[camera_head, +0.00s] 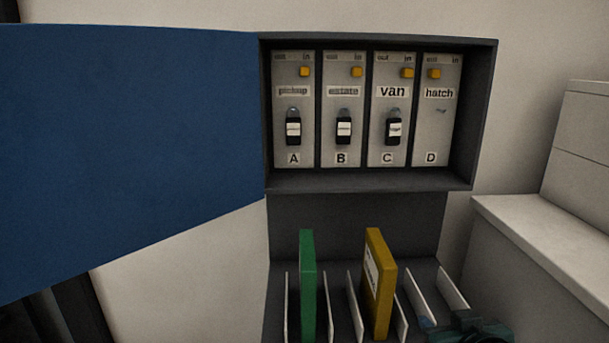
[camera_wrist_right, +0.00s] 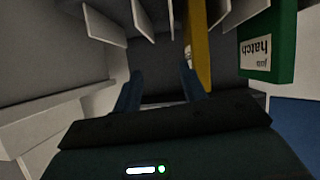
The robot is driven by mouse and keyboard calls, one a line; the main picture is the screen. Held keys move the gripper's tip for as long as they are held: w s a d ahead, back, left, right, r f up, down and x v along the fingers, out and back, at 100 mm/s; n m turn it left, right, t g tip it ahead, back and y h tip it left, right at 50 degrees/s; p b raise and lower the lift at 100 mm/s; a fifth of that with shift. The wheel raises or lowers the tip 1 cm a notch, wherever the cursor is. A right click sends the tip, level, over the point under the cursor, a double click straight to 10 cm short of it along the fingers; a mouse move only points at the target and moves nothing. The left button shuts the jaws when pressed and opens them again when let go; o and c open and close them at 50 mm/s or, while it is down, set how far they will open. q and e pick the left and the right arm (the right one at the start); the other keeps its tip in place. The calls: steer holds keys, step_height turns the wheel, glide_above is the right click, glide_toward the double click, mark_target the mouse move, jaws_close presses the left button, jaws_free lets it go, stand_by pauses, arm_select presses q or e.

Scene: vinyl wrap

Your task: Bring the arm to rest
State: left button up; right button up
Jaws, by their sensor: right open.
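My right gripper (camera_head: 470,328) is at the lower right of the head view, partly cut off by the bottom edge, near the right end of the rack. In the right wrist view my right gripper (camera_wrist_right: 158,88) has its two fingers apart with nothing between them. The white dividers and the yellow folder (camera_wrist_right: 200,45) lie beyond the fingers. My left gripper is not in view.
D's yellow slider (camera_head: 434,73) is left, the others right. A green folder (camera_head: 307,285) stands in the rack. A white unit (camera_head: 540,235) is right.

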steer(key=s+a+f+n+g, duration=0.1)
steer(key=s+f+g, duration=0.4)
steer(key=s+f, duration=0.55)
steer(key=s+a+f+g, duration=0.1)
steer(key=s+f+g, duration=0.3)
steer(key=s+f, duration=0.65)
steer(key=w+a+n+t+y+p, duration=0.1)
steer(key=w+a+t+y+p, duration=0.1)
steer(key=a+t, duration=0.4)
steer(key=shift+w+a+f+t+y+p, duration=0.3)
steer(key=shift+w+f+t+y, duration=0.1)
steer(key=shift+w+y, duration=0.55)
steer(key=shift+w+d+h, duration=0.1)
steer(key=shift+d+h, duration=0.05)
steer(key=shift+h, duration=0.1)
steer(key=shift+c, duration=0.6)
